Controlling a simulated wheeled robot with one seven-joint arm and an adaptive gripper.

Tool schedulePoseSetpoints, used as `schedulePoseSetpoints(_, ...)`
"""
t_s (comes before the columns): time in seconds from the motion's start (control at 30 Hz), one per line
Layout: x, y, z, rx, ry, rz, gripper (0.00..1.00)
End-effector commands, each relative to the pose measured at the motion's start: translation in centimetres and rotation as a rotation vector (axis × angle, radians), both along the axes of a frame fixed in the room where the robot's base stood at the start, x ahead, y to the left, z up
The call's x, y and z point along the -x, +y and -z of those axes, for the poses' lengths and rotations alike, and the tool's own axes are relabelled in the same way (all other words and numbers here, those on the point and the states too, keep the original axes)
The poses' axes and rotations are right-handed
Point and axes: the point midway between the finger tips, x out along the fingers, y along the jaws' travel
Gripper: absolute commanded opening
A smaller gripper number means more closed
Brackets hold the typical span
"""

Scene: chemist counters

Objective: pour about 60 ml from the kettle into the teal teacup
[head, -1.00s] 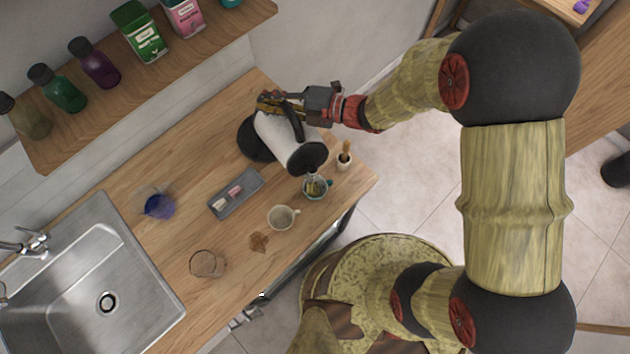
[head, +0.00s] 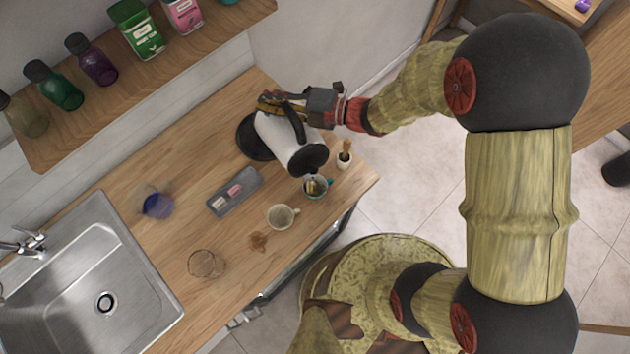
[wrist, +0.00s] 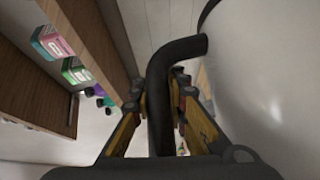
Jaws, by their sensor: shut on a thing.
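The kettle (head: 278,138) is white with a black handle and a black lid end. It is tilted, its black end low and close above the teal teacup (head: 324,190). My gripper (head: 272,102) is shut on the kettle's black handle, which also shows between the fingers in the wrist view (wrist: 160,100). The teal cup stands upright on the counter, with something yellowish showing inside it. The kettle's black end is right beside the cup's rim; I cannot make out a stream clearly.
A cream mug (head: 281,217), a small pot with a brown-handled tool (head: 344,161), a grey tray (head: 226,205), a clear glass (head: 206,265) and a blue glass (head: 158,205) stand nearby. A black round base (head: 251,139) lies behind the kettle.

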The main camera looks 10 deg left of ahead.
Motion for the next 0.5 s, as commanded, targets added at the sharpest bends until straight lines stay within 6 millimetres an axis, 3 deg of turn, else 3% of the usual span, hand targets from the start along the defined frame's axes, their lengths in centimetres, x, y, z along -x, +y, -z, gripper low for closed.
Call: schedulePoseSetpoints(0.5,0.58,-0.43,-0.16,-0.024,-0.035,-0.001,0.00)
